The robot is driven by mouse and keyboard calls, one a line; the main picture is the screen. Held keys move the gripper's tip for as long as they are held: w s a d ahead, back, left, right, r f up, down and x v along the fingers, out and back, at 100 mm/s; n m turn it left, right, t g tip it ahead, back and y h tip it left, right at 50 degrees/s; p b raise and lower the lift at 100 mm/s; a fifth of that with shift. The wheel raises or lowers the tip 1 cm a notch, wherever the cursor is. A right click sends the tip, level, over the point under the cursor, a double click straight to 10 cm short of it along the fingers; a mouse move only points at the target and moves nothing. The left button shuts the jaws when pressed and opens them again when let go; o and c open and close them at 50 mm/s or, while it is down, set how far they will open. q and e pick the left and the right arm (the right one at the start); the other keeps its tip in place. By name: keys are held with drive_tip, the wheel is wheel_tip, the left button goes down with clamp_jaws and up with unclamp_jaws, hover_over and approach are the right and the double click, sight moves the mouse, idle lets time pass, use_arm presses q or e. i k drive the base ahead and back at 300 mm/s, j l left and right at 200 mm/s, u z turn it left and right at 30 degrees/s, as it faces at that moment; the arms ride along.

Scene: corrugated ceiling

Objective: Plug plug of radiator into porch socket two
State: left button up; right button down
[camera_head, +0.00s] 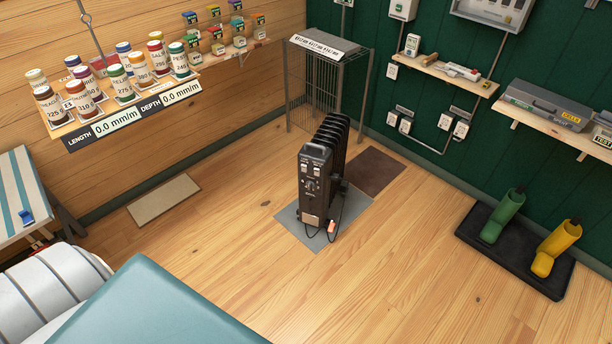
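The radiator (316,170), a black finned oil heater with a control panel on its front, stands upright on a grey mat in the middle of the floor. A dark cord hangs at its lower right side, and a small reddish-orange piece that looks like the plug (332,227) is at its end, near the radiator's foot. Several white sockets are on the green wall, among them a pair at left (405,126) and a pair at right (461,130). Their labels are too small to read, so I cannot tell which is porch socket two. Neither gripper is in view.
A wire cage stand (289,85) is behind the radiator, and a brown mat (376,172) lies beside it. A black tray (486,250) with green and yellow boots is at right. Shelves line both walls. The wooden floor right of the radiator is clear.

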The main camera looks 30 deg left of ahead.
sight(333, 176)
drive_tip(key=i+l+u, duration=0.15)
drive_tip(key=i+u, duration=0.15)
drive_tip(key=u, duration=0.2)
drive_tip(key=i+l+u, duration=0.25)
drive_tip(key=u, duration=0.2)
drive_tip(key=i+l+u, duration=0.1)
drive_tip(key=i+l, duration=0.35)
drive_tip(key=l, duration=0.2)
drive_tip(key=i+l+u, duration=0.15)
drive_tip(key=l, duration=0.2)
drive_tip(key=i+l+u, duration=0.1)
drive_tip(key=i+l, duration=0.35)
drive_tip(key=l, duration=0.25)
drive_tip(key=i+l+u, duration=0.15)
drive_tip(key=l, duration=0.25)
drive_tip(key=i+l, duration=0.2)
drive_tip(key=l, duration=0.15)
drive_tip(key=i+l, duration=0.15)
drive_tip(key=l, duration=0.2)
